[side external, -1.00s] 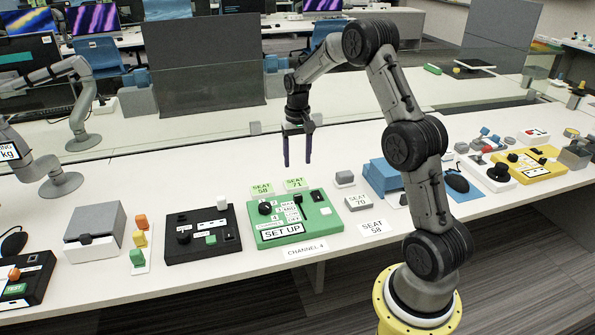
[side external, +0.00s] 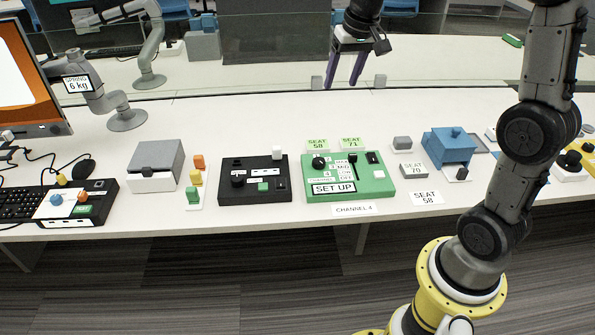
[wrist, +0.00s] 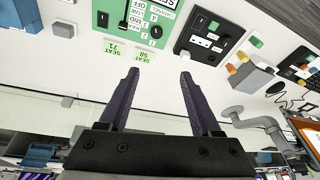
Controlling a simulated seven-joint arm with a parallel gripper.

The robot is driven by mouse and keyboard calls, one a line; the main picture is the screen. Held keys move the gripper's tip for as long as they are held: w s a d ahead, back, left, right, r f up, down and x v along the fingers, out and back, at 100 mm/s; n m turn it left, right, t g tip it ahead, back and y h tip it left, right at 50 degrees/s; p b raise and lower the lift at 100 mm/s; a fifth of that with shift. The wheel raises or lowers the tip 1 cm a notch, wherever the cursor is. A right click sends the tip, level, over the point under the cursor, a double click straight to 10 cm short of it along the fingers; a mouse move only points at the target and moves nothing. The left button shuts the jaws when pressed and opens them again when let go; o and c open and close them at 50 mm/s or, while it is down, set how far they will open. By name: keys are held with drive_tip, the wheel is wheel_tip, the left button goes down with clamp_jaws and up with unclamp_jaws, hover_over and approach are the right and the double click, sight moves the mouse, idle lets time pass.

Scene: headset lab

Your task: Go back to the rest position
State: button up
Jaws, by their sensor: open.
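My gripper (side external: 345,69) is open and empty, with its two dark purple fingers pointing down. In the side external view it hangs above the back part of the white table, behind the green SET UP box (side external: 350,178). In the wrist view the gripper (wrist: 160,80) shows both fingers apart with nothing between them, and the green box (wrist: 148,18) lies beyond the fingertips at the top. My upper arm runs out of the top of the side external view.
A black control box (side external: 254,182), grey box (side external: 155,165) and blue box (side external: 449,147) stand along the white table (side external: 250,120). Seat cards (side external: 318,145) lie behind the green box. A glass panel (side external: 240,75) runs along the back. Another arm (side external: 124,118) stands at left.

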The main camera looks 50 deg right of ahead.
drive_tip(key=s+a+r+n+t, duration=0.3)
drive_tip(key=s+a+r+n, duration=0.15)
drive_tip(key=s+a, duration=0.8)
drive_tip(key=s+f, duration=0.3)
drive_tip(key=s, duration=0.2)
drive_tip(key=s+f+n+y, duration=0.1)
drive_tip(key=s+f, duration=0.1)
drive_tip(key=s, duration=0.3)
drive_tip(key=shift+s+a+f, duration=0.35)
drive_tip(key=shift+a+f, duration=0.05)
drive_tip(key=shift+n, duration=0.25)
idle(1.5)
